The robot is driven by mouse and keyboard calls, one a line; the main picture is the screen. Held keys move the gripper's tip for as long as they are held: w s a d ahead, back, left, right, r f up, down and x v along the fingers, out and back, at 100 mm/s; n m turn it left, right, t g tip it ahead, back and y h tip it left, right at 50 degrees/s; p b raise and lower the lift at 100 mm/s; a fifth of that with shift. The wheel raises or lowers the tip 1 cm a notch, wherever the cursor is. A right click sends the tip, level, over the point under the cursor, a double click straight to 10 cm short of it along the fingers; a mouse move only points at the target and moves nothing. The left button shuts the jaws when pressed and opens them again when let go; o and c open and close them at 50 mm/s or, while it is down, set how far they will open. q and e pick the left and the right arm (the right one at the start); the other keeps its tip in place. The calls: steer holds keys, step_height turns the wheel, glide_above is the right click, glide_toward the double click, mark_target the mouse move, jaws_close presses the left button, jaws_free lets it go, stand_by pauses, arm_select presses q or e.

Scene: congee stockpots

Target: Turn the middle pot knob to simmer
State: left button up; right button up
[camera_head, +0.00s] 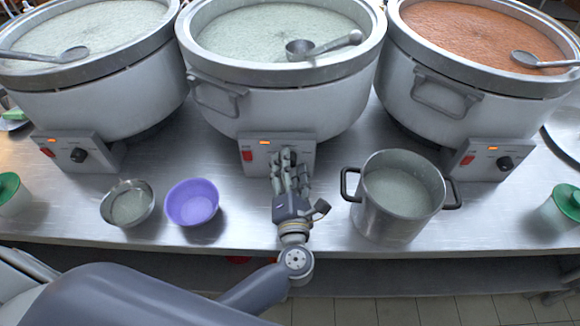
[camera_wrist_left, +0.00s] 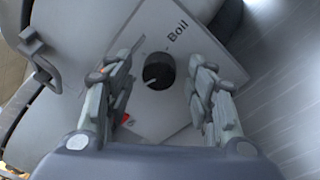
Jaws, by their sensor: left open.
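The middle pot (camera_head: 281,70) is a large white stockpot of pale congee. Its control panel (camera_head: 256,151) has a red switch and a small orange light. The pot's black knob (camera_wrist_left: 159,71) shows in the left wrist view, on the white panel (camera_wrist_left: 150,112) below the printed word "Boil". My left gripper (camera_head: 287,160) is in front of the panel and hides the knob in the head view. In the left wrist view its fingers (camera_wrist_left: 162,86) are open, one on each side of the knob, with a gap showing on both sides. My right gripper is not in view.
A steel pot (camera_head: 384,226) of congee stands close to the right of my left gripper. A purple bowl (camera_head: 191,205) and a metal bowl (camera_head: 128,206) stand to its left. Two more large stockpots (camera_head: 95,88) (camera_head: 470,85) flank the middle one.

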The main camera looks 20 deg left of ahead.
arm_select(q)
steer(key=c, duration=0.9)
steer(key=shift+c, duration=0.9)
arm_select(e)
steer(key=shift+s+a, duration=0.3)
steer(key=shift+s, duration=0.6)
